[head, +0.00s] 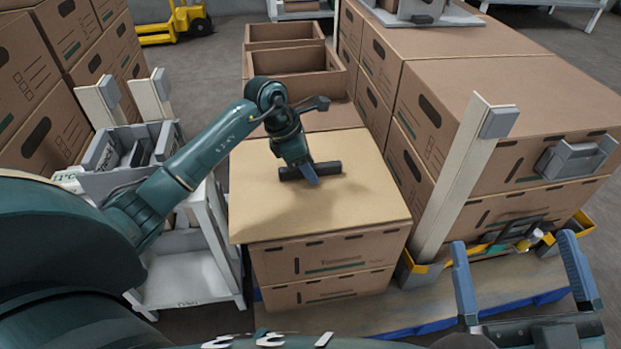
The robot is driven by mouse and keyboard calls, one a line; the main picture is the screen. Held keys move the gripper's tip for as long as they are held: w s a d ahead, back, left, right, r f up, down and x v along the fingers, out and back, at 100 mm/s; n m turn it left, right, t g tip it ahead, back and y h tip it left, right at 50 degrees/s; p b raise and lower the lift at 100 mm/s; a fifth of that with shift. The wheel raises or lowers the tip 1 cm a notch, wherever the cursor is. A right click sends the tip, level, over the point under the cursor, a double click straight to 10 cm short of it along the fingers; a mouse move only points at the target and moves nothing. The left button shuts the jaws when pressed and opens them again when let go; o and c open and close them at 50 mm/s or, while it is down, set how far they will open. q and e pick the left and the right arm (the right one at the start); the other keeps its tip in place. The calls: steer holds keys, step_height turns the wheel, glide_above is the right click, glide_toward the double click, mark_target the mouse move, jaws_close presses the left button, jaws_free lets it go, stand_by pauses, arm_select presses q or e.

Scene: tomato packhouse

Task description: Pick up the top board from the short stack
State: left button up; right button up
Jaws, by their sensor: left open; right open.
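A plain tan board (362,207) lies flat on top of the short stack of brown cartons (320,262) in the middle of the head view. It overhangs the cartons slightly at the front. My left gripper (311,179) points down over the middle of the board, with a blue finger showing below its dark bar. I cannot tell whether it touches the board. It holds nothing that I can see. My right gripper (522,278) is at the lower right, its two blue fingers wide apart with nothing between them.
A taller carton stack (500,110) stands close on the right, with a pale upright post (462,175) at its near corner. Open cartons (295,72) stand behind. A grey cart (190,270) is on the left. A pallet (440,305) lies below the stacks.

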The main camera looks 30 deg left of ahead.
arm_select(q)
steer(key=shift+c, duration=0.4)
jaws_close()
steer(key=shift+r, duration=0.1)
